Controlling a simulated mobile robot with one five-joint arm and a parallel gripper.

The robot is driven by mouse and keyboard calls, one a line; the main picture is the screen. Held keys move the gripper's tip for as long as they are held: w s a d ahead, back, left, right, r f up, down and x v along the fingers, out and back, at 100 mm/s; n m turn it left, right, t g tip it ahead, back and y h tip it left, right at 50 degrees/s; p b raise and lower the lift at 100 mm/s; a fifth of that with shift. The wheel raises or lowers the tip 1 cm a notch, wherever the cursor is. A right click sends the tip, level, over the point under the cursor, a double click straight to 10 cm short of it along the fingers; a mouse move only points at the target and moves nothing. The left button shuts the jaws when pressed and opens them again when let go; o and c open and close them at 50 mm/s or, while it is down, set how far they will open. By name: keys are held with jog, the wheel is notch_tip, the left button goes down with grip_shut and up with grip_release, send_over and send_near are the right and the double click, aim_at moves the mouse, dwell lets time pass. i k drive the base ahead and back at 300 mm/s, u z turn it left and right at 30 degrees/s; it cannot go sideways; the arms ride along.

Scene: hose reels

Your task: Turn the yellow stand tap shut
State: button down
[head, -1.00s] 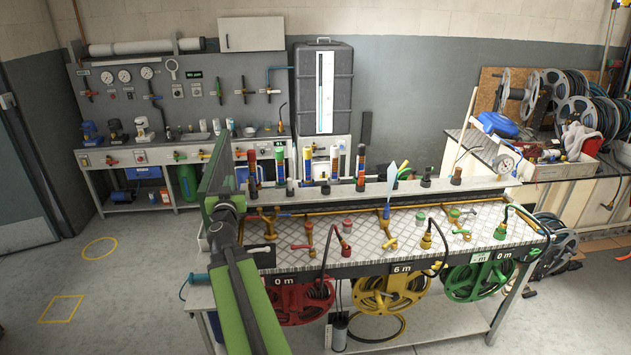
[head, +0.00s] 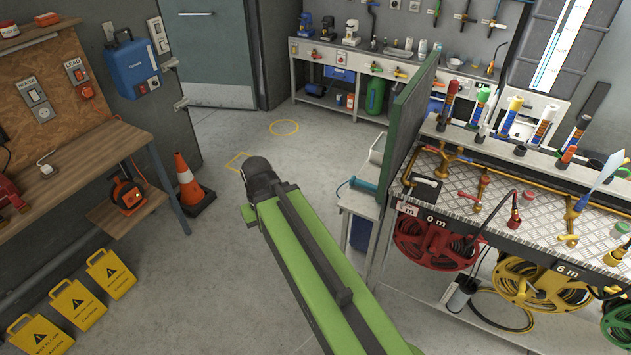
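A yellow tap-like fitting (head: 568,238) stands on the checkered metal bench top at the right, behind the yellow hose reel. A blue stem with a pale blue plate (head: 603,172) rises beside or above it; I cannot tell whether they are joined, nor the handle's position. My green arm reaches from the bottom middle up to a dark rounded joint over the floor, well left of the bench. My gripper is not visible.
The bench (head: 470,212) carries red and brass fittings, with a red reel (head: 432,240) and yellow reel (head: 535,285) below. A green upright panel (head: 408,120) borders its left end. A traffic cone (head: 190,185) and yellow floor signs (head: 75,303) stand left. Middle floor is open.

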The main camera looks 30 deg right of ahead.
aim_at(561, 238)
jog(key=z, duration=0.8)
jog(key=k, duration=0.35)
jog(key=z, duration=0.45)
jog(key=i, duration=1)
